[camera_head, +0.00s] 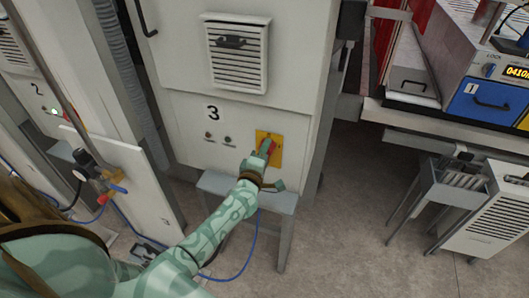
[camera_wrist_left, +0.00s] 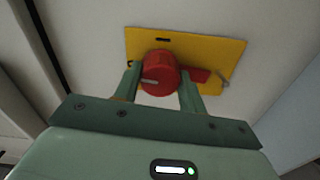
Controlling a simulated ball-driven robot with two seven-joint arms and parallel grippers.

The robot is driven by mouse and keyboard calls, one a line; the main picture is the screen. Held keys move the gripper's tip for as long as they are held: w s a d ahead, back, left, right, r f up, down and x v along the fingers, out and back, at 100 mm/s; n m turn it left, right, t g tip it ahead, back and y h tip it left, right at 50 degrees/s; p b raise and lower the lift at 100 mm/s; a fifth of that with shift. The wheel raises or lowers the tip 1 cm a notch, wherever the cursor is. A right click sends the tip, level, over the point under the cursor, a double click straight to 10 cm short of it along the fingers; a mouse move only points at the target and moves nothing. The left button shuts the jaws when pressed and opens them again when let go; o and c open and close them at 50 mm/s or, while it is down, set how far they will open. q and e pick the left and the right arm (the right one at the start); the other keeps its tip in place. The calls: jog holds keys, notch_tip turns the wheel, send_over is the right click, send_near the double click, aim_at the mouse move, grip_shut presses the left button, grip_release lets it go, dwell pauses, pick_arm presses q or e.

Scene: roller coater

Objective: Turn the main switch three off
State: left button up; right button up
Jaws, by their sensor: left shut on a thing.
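The main switch three is a red rotary knob (camera_wrist_left: 160,75) on a yellow plate (camera_wrist_left: 222,50), on the cabinet marked 3. In the head view the yellow plate (camera_head: 275,149) shows at the lower right of the cabinet front, and the red knob (camera_head: 267,145) is partly covered by my gripper. My left gripper (camera_wrist_left: 160,88) has one finger on each side of the knob and is shut on it. A red handle part sticks out to the right of the knob, behind the right finger. My right gripper is not in view.
The cabinet (camera_head: 185,125) carries a vent (camera_head: 238,55) and two small indicators left of the switch. A grey stand (camera_head: 225,187) is below my left forearm. A blue-fronted unit (camera_head: 485,105) stands at the right. Floor between is clear.

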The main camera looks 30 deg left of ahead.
pick_arm(q)
jog(key=shift+n, duration=0.9)
jog(key=o, duration=1)
jog(key=v, duration=1.6)
jog(key=shift+s+a+f, duration=0.1)
jog(key=shift+s, duration=0.1)
